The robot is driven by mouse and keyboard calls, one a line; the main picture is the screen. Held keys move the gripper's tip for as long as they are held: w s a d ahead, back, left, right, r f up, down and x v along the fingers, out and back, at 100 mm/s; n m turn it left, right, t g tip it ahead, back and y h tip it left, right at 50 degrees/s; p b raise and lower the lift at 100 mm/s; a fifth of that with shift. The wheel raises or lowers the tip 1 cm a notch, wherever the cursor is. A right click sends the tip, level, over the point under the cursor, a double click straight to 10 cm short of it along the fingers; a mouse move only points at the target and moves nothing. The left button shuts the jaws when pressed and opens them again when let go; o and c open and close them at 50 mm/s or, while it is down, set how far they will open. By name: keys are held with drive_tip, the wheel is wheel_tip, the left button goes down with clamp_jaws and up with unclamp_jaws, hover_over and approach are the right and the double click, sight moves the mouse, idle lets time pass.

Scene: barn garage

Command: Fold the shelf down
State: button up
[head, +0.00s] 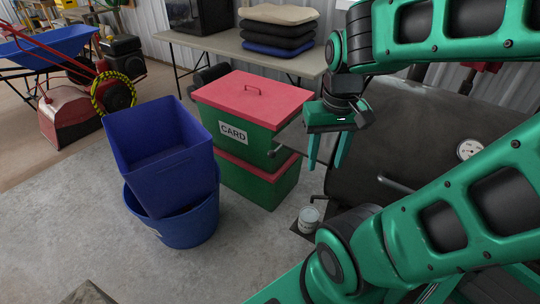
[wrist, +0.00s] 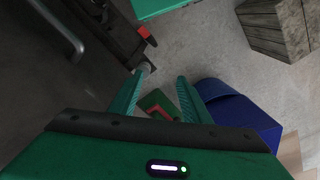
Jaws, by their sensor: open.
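A dark barrel grill or smoker (head: 385,135) with a metal handle and a dial stands at the right, partly hidden behind my arm. Its dark body and handle show at the left of the wrist view (wrist: 50,70). I cannot clearly make out which part is the shelf. A dark flat piece (head: 300,232) shows low at the grill's left, beside a small can (head: 310,214). My gripper (head: 326,165) is open and empty, pointing down in front of the grill's left end. Its two fingers show apart in the wrist view (wrist: 161,80).
Green bins with red lids (head: 255,95), the upper labelled CARD, stand left of my gripper. A blue bin (head: 155,150) sits in a blue tub (head: 188,222). A table (head: 215,42) with stacked cushions stands behind.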

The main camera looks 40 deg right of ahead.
drive_tip(key=w+a+f+n+t+h, duration=0.15)
drive_tip(key=w+a, duration=0.25)
drive_tip(key=w, duration=0.4)
drive_tip(key=w+a+f, duration=0.2)
drive_tip(key=w+a, duration=0.2)
drive_tip(key=w, duration=0.4)
drive_tip(key=m+h, duration=1.3)
drive_tip(key=h, duration=0.3)
approach(272, 155)
drive_tip(key=f, duration=0.1)
drive_tip(key=shift+t, duration=0.35)
drive_tip(key=d, duration=0.3)
drive_tip(key=w+d, duration=0.1)
drive_tip(key=d, duration=0.3)
drive_tip(key=w+d, duration=0.1)
drive_tip(key=d, duration=0.2)
drive_tip(key=shift+w+d, duration=0.2)
drive_tip(key=shift+d, duration=0.1)
clamp_jaws()
